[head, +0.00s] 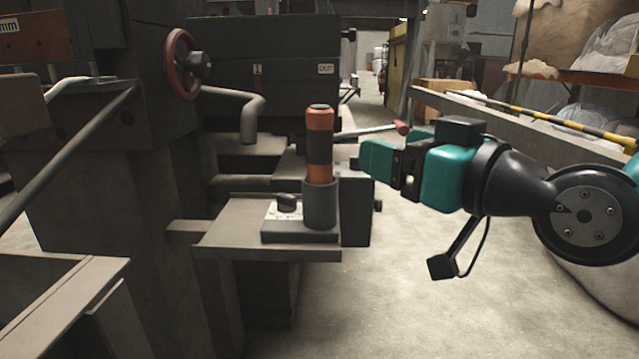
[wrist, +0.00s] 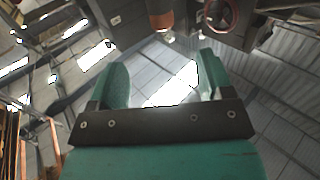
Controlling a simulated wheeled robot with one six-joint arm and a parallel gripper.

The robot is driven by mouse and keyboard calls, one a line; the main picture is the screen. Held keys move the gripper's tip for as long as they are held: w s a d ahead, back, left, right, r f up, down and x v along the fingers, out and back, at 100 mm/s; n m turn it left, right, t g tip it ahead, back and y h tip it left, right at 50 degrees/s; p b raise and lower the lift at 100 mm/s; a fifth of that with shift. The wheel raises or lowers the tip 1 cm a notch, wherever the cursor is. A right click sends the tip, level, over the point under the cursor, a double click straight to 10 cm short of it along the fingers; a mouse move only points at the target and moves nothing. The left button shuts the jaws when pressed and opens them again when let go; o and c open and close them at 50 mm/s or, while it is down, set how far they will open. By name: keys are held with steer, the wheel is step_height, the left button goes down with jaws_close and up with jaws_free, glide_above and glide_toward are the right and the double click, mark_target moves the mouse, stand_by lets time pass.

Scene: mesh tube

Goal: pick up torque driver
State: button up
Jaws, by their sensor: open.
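The torque driver (head: 319,145) has an orange and black handle. It stands upright in a dark round holder (head: 320,204) on a small base on the metal shelf; the holder hides its lower end. My gripper (head: 368,160), teal, is to the right of the driver in the head view, pointing left at about the height of the handle, with a gap between them. In the wrist view my gripper (wrist: 160,80) shows two teal fingers spread apart with nothing between them. The orange driver (wrist: 160,14) shows at the top edge there, beyond the fingertips.
The shelf (head: 225,240) juts out from a dark machine (head: 265,75) with a red handwheel (head: 182,63). A lever with a red knob (head: 401,128) sticks out behind the driver, close to my gripper. A black and yellow striped bar (head: 560,124) is at the right. Open floor lies beyond the shelf.

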mark_target(315, 123)
steer(key=p+x, duration=0.3)
steer(key=p, duration=0.1)
steer(key=p+x, duration=0.4)
steer(key=p, duration=0.1)
steer(key=p+x, duration=0.3)
steer(key=p, duration=0.1)
steer(key=shift+w+a+r, duration=0.25)
steer(key=shift+r, duration=0.05)
steer(key=shift+w+a+f+p, duration=0.2)
steer(key=shift+w+a+p, duration=0.15)
steer(key=shift+w+p, duration=0.1)
steer(key=p+x, duration=0.4)
steer(key=shift+w+a+r, duration=0.1)
steer(key=shift+w+a, duration=0.15)
steer(key=shift+w, duration=0.1)
steer(key=shift+w+a, duration=0.1)
steer(key=shift+w, duration=0.05)
steer(key=c, duration=1.1)
